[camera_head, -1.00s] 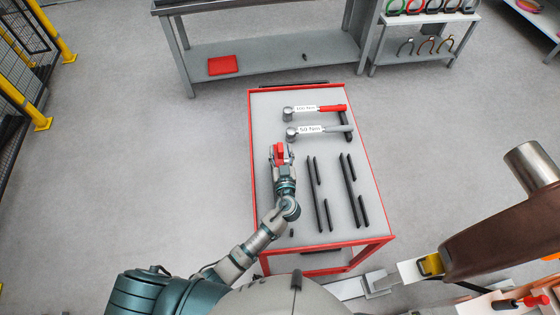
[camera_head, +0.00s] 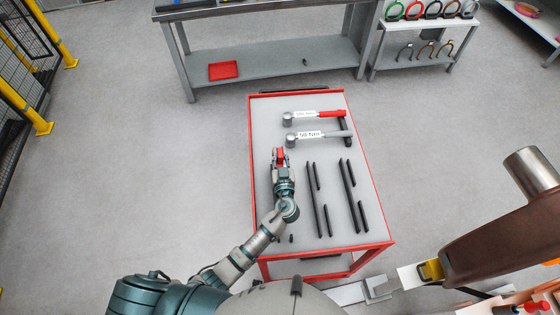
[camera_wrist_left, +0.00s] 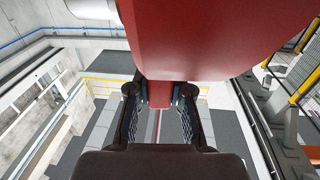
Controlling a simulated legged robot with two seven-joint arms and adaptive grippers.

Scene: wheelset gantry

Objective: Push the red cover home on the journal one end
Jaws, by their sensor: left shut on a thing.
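The red cover (camera_head: 281,156) is held in my left gripper (camera_head: 280,166), over the left side of the tool cart. In the left wrist view the red cover (camera_wrist_left: 210,40) fills the upper middle, and its narrow red stem sits between the two dark fingers of my left gripper (camera_wrist_left: 160,95). A bare silver journal (camera_head: 532,168) sticks up from a brown axle body (camera_head: 510,230) at the right of the head view, well apart from the cover. I cannot tell which end it is. My right gripper is not in view.
The red-edged tool cart (camera_head: 375,215) carries two torque wrenches (camera_head: 318,114) and several dark bars (camera_head: 315,200). A grey bench (camera_head: 275,60) with a red tray (camera_head: 223,71) stands behind it. Yellow posts (camera_head: 65,45) and fencing are at the left.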

